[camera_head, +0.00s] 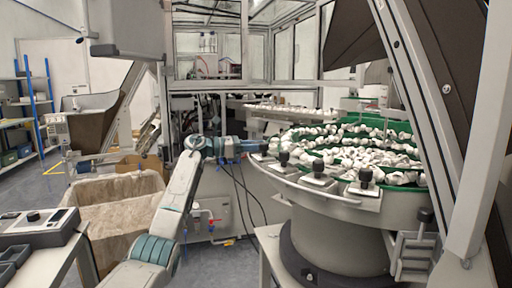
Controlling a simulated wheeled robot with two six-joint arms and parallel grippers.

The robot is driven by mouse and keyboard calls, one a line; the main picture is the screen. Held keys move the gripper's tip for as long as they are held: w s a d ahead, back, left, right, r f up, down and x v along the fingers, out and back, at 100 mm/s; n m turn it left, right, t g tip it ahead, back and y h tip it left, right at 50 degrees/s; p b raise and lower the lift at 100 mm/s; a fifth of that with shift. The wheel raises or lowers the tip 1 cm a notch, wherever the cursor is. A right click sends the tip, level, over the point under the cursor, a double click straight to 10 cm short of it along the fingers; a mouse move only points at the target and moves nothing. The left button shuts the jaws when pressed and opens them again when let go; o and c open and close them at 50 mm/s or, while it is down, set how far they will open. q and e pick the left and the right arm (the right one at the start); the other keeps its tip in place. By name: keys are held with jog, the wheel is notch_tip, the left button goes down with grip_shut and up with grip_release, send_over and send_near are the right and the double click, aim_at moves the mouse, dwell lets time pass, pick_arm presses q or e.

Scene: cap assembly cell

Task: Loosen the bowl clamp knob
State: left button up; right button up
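The large round feeder bowl (342,198) stands at the right, with a green inner track full of white caps. Black clamp knobs sit on plates along its near rim: one at the left (284,158), one in the middle (318,167) and one further right (365,177). Another black knob (425,215) sits lower on the bowl's right side. My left arm reaches up from the bottom, and its gripper (264,146) is at the bowl's left rim, just left of the leftmost clearly visible knob. Its fingers are too small to read, and whether it touches a knob is unclear. My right gripper is out of view.
A large worn bin (112,205) stands left of my arm. A control box (38,227) lies on the table at lower left. A slanted grey frame post (425,100) crosses the right side. Dark cables hang below my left wrist.

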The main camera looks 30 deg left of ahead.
pick_arm(q)
jog(key=shift+o, duration=1.4)
jog(key=v, duration=1)
jog(key=shift+s+a, duration=0.3)
